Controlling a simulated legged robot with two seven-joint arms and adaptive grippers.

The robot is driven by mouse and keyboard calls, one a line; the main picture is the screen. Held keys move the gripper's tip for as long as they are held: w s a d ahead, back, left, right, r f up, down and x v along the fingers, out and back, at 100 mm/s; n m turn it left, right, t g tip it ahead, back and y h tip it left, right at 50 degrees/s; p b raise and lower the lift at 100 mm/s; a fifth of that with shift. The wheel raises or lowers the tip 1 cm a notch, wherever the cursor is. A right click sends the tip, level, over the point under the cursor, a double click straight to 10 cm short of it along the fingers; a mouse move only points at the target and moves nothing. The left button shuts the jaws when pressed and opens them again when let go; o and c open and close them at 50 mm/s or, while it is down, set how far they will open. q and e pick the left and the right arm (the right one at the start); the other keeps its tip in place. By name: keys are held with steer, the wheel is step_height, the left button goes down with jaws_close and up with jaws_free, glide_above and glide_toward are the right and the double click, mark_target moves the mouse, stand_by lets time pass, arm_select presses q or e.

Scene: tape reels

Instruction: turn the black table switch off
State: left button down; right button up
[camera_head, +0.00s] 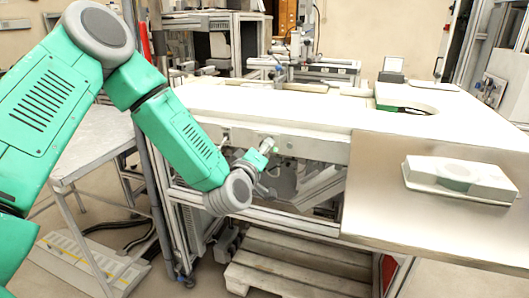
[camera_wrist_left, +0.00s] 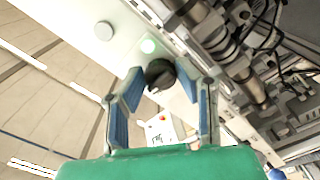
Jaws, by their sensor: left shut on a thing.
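The black switch (camera_wrist_left: 160,73) is a round dark knob on the pale front panel of the table. In the left wrist view it sits between the blue-padded fingers of my left gripper (camera_wrist_left: 165,90), which is shut on it. In the head view my left gripper (camera_head: 264,162) is at the table's front panel (camera_head: 310,143). The knob cannot be made out there, as the gripper covers that spot. The knob's exact turn angle is hard to tell.
A pale round button (camera_wrist_left: 103,31) and a lit whitish spot lie on the panel near the knob. A white box-shaped device (camera_head: 460,178) lies on the metal side shelf (camera_head: 390,205). A grey metal table (camera_head: 95,140) stands at left. A wooden pallet (camera_head: 290,265) lies below.

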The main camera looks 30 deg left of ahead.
arm_select(q)
steer(key=n+b, duration=0.2)
steer(key=n, duration=0.4)
steer(key=shift+f+n, duration=0.15)
steer(key=shift+n, duration=0.25)
stand_by(0.4)
steer(key=c, duration=1.2)
jaws_free()
steer(key=shift+s, duration=0.1)
steer(key=shift+a, duration=0.15)
steer(key=v, duration=1.1)
steer(key=shift+s, duration=0.4)
